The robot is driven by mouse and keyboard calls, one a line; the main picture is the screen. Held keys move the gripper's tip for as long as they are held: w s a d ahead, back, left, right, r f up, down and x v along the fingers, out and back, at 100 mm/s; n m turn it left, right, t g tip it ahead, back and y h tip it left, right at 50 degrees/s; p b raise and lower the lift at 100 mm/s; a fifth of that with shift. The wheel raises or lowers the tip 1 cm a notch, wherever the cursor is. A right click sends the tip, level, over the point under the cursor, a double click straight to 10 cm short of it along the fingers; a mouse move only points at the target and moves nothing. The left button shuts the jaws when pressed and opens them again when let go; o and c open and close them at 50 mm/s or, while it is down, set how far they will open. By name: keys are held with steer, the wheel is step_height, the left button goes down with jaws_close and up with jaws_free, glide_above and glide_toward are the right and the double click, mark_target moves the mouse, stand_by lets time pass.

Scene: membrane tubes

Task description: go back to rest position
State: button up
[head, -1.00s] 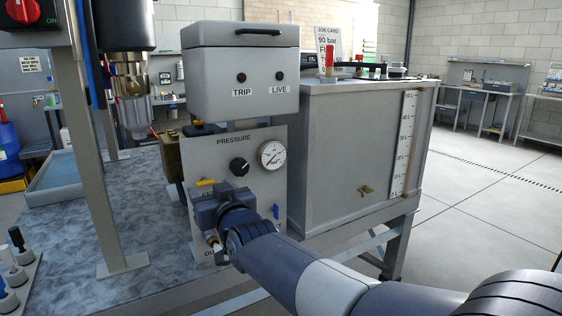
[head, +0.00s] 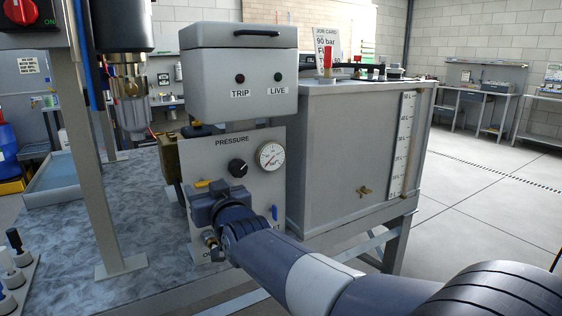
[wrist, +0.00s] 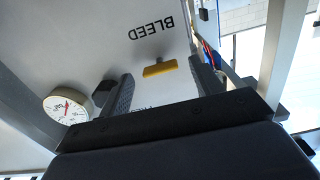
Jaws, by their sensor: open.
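My gripper (head: 208,208) is in front of the grey pressure panel (head: 240,142), low on its left side; its fingertips are hidden in the head view. In the wrist view my gripper (wrist: 165,84) is open, with its two dark fingers apart and nothing held. A yellow lever handle (wrist: 160,69) sits on the panel under the upside-down word BLEED, seen between the fingers and apart from them. The lever also shows in the head view (head: 204,183), just above my gripper.
The panel carries a black knob (head: 237,167), a pressure gauge (head: 270,155) and a blue handle (head: 275,212). A large grey tank (head: 330,150) stands to the right. A metal post (head: 95,190) and bench (head: 150,225) are at left. Open floor lies far right.

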steer(key=v, duration=1)
steer(key=x, duration=1.1)
steer(key=shift+w+a, duration=0.2)
steer(key=shift+w, duration=0.1)
steer(key=shift+r+n+p, duration=0.15)
steer(key=shift+n+p, duration=0.15)
steer(key=shift+p, duration=0.25)
steer(key=shift+s+n+p, duration=0.1)
steer(key=shift+n+p, duration=0.55)
steer(key=shift+n, duration=0.25)
steer(key=shift+n+p, duration=1.05)
steer(key=shift+n, duration=0.15)
steer(key=n+p, duration=0.6)
steer(key=shift+d, duration=0.1)
steer(key=b+v, duration=0.1)
steer(key=v, duration=0.8)
